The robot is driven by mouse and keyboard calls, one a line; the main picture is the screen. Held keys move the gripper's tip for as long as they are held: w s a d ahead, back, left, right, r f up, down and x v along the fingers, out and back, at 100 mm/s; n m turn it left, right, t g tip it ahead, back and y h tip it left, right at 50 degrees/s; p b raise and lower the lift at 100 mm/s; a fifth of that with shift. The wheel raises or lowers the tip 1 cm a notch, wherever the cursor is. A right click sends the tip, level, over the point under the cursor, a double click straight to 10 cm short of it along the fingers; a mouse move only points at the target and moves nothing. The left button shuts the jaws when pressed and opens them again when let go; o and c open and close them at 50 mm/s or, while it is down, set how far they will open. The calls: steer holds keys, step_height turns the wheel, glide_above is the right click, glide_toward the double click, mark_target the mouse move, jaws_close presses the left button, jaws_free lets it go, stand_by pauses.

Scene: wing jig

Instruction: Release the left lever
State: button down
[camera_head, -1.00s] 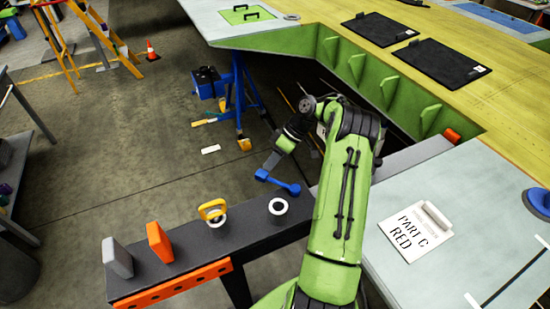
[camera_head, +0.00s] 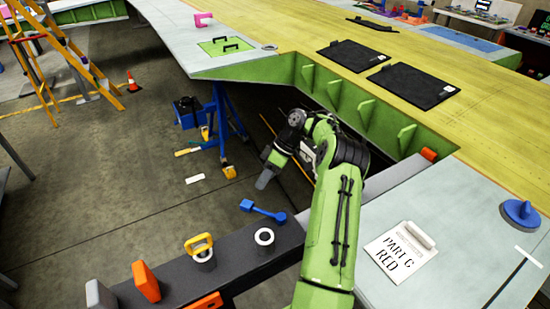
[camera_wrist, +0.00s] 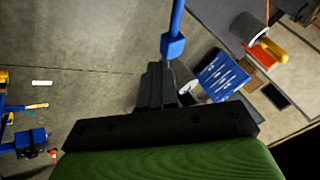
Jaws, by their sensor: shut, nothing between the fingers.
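One blue lever (camera_head: 262,211), a bar with a block at each end, shows in the head view just beyond the dark beam's far edge. It looks like the left lever; no second such lever is in view. My gripper (camera_head: 263,184) is just above and right of the lever's left end in the picture, apart from it. In the wrist view a blue rod with a block end (camera_wrist: 173,45), likely this lever, lies just past my fingertips (camera_wrist: 157,70). The fingers are together with nothing between them. How the lever is mounted is hidden.
The dark beam (camera_head: 225,262) carries a yellow-handled ring (camera_head: 200,247), a white-topped ring (camera_head: 264,237), an orange block (camera_head: 146,281) and a grey block (camera_head: 99,295). The green-sided wing panel (camera_head: 330,88) rises behind my arm. A blue stand (camera_head: 222,122) is on the floor.

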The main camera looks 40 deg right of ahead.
steer(key=p+v, duration=0.3)
steer(key=v, duration=0.7)
steer(key=shift+d+r, duration=0.2)
steer(key=shift+d, duration=0.05)
